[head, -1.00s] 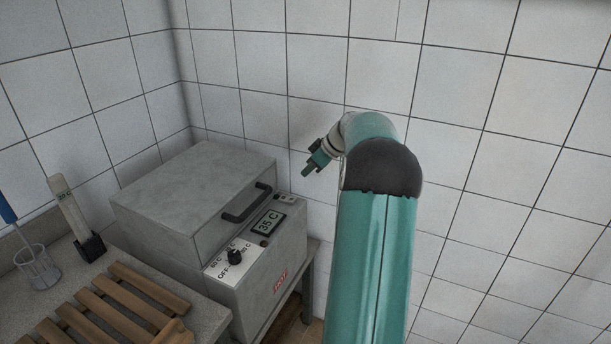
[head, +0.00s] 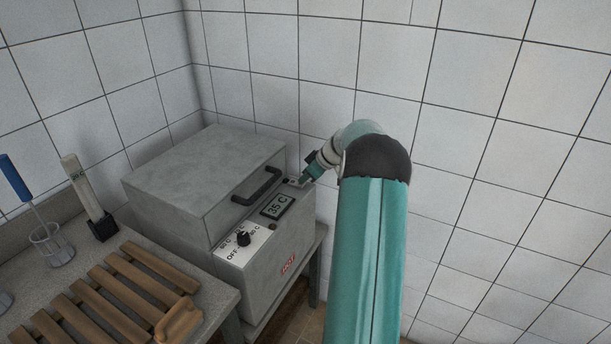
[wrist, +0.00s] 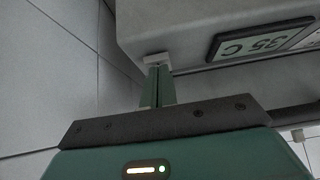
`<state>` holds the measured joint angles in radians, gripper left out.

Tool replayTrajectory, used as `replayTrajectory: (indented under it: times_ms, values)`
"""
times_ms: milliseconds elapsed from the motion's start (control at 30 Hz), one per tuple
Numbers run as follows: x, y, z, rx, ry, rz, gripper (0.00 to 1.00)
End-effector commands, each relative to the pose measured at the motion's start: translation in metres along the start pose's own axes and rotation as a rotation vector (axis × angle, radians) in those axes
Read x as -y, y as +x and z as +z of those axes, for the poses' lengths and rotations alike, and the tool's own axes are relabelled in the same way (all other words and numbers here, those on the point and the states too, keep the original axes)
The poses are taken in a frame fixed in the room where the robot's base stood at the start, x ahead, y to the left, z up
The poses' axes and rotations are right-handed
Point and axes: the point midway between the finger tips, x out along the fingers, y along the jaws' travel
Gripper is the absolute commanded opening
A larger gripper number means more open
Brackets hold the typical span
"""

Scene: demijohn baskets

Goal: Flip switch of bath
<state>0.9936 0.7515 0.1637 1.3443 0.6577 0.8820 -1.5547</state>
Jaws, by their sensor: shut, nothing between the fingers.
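The bath (head: 225,195) is a grey box with a lid, a black handle, a display (head: 277,206) reading 35 C and a black knob (head: 243,238). Its switch (head: 292,182) is at the right end of the front panel, beyond the display, and is partly covered by my gripper. My gripper (head: 304,180) is shut and empty, with its tips at the switch. In the wrist view the shut green fingers (wrist: 158,85) point at the pale switch plate (wrist: 157,59) and overlap its lower edge. Whether they touch it, and the switch's position, I cannot tell.
The bath stands on a grey stand against tiled walls. Floor shows below the stand.

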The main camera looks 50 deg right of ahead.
Motion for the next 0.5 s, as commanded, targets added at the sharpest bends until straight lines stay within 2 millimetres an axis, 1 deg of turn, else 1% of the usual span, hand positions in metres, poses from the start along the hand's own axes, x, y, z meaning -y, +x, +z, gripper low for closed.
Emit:
replayTrajectory:
  times_ms: [133,267,500]
  values:
    - [-0.0002,0.0006,0.0018,-0.009,0.002,-0.001,0.00]
    - [-0.0003,0.0038,0.0084,-0.056,0.005,-0.003,0.00]
    - [0.0003,0.0042,0.0061,-0.059,0.000,-0.003,0.00]
